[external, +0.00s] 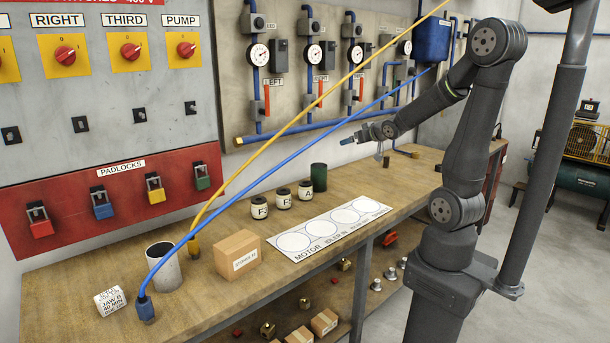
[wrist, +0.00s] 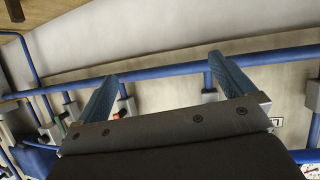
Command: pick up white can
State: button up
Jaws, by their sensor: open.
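A whitish open-topped cylinder (external: 165,268), which looks like the white can, stands upright at the left end of the wooden bench (external: 215,312). The blue hose passes in front of part of it. Several small white jars with dark lids (external: 260,208) stand farther back on the bench. My gripper (external: 352,139) is up in the air above the far part of the bench, well to the right of the cylinder. The wrist view shows its two blue fingers (wrist: 163,72) wide apart with nothing between them. No can shows in the wrist view.
Beside the cylinder are a white labelled block (external: 110,301), a cardboard box (external: 238,255) and a blue hose end (external: 145,310). Yellow and blue hoses (external: 290,128) slant across the space above the bench. A dark green cylinder (external: 319,177) stands behind the marked white sheet (external: 330,229).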

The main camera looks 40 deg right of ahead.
jog(key=shift+c, duration=0.9)
